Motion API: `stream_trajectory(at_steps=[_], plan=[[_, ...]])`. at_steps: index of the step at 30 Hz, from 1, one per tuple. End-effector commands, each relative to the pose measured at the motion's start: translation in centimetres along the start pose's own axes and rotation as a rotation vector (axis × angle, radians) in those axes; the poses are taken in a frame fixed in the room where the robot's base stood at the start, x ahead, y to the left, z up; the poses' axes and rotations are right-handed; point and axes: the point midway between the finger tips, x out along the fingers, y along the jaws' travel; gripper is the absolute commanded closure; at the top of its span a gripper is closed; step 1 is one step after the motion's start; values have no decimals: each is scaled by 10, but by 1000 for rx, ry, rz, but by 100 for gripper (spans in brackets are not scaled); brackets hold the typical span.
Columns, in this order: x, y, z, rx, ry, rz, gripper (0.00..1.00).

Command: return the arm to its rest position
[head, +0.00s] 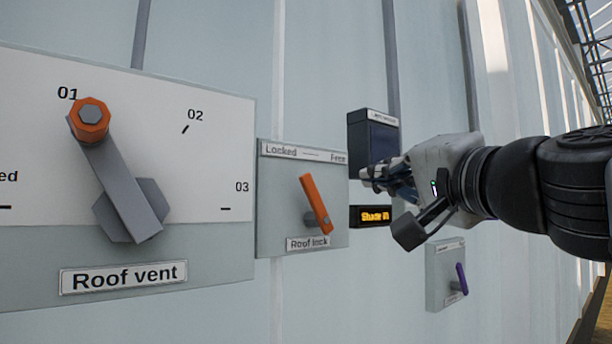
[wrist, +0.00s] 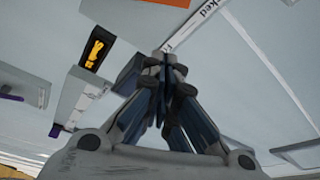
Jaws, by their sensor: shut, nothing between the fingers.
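My gripper (head: 368,180) is shut and empty in the head view, pointing left at the end of my arm, which comes in from the right edge. Its shut fingers also show in the wrist view (wrist: 168,68). In the head view the fingertips appear just right of the roof lock plate (head: 269,222), in front of the lower part of a dark box (head: 383,140). The orange roof lock lever (head: 315,202) is tilted, its upper end leaning left. I cannot tell the exact gap between fingers and wall; no contact is visible.
The roof vent panel (head: 40,250) carries a grey crank (head: 118,185) with an orange knob (head: 90,119) near mark 01. A lit orange display (head: 376,216) sits below the dark box. A small plate with a purple lever (head: 461,278) is lower right. Wall below the panels is clear.

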Motion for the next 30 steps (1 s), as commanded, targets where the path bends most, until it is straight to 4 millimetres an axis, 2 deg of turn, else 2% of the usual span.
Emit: stream_trajectory(at_steps=[7, 11, 14, 16, 20, 24, 27, 30], plan=[[0, 1, 1, -2, -3, 3, 100], [-3, 23, 21, -36, -44, 60, 100], [-13, 66, 55, -101, -122, 167, 100], [-26, 106, 85, -162, -198, 262, 100], [-65, 182, 140, -288, -355, 442, 100], [-122, 260, 188, -432, -533, 622, 100], [-169, 311, 214, -540, -662, 744, 100], [-214, 353, 231, -642, -776, 845, 100]])
